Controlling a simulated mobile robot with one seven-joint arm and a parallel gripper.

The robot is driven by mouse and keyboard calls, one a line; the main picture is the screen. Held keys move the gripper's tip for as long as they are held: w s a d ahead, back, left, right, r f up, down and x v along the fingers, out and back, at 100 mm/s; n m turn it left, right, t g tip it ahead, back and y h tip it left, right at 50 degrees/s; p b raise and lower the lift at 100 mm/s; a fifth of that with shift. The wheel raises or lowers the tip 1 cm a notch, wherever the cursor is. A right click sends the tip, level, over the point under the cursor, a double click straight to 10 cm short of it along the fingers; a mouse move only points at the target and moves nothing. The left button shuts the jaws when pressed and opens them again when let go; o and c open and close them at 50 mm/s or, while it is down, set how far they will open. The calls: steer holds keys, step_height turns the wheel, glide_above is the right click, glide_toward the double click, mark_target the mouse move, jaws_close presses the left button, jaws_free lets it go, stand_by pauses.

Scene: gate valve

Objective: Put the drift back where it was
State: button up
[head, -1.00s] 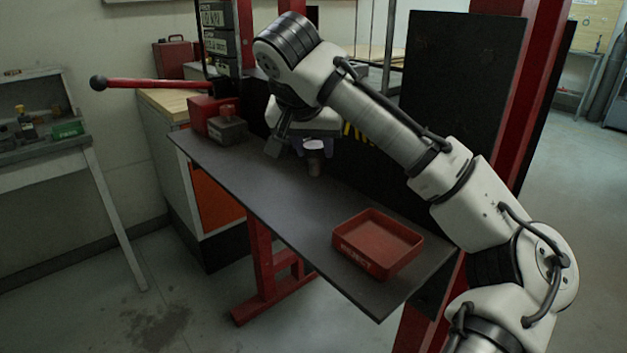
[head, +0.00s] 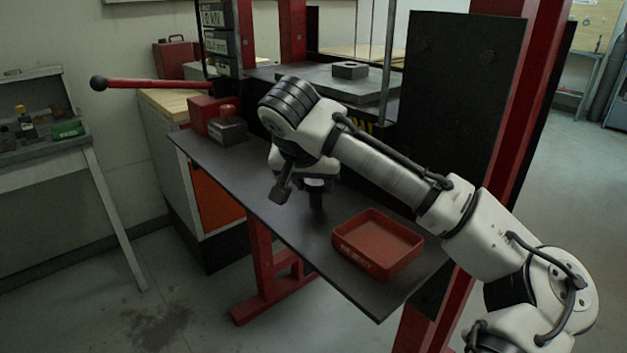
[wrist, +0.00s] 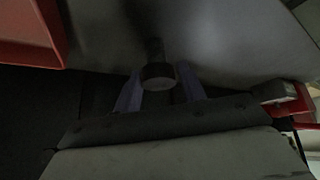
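The drift (wrist: 158,77) is a dark, round-headed rod in the wrist view, between the two purple fingers of my gripper (wrist: 160,92). The fingers lie close against both sides of it, and my gripper appears shut on it. In the head view the drift (head: 316,197) hangs roughly upright below my wrist, over the dark shelf (head: 285,215), left of the red tray. I cannot tell whether its lower end touches the shelf. The fingers are mostly hidden by my wrist in the head view.
The red tray (head: 352,262) sits on the shelf's near right part. A red pump unit (head: 215,118) with a long handle (head: 150,84) stands at the shelf's left end. Behind, a grey block (head: 350,70) rests on the press bed (head: 365,88). A red upright (head: 530,120) rises at right.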

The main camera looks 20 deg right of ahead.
steer(key=o, duration=0.3)
steer(key=shift+o, duration=0.2)
steer(key=shift+r, duration=0.15)
steer(key=v, duration=1.2)
steer(key=shift+b, duration=0.45)
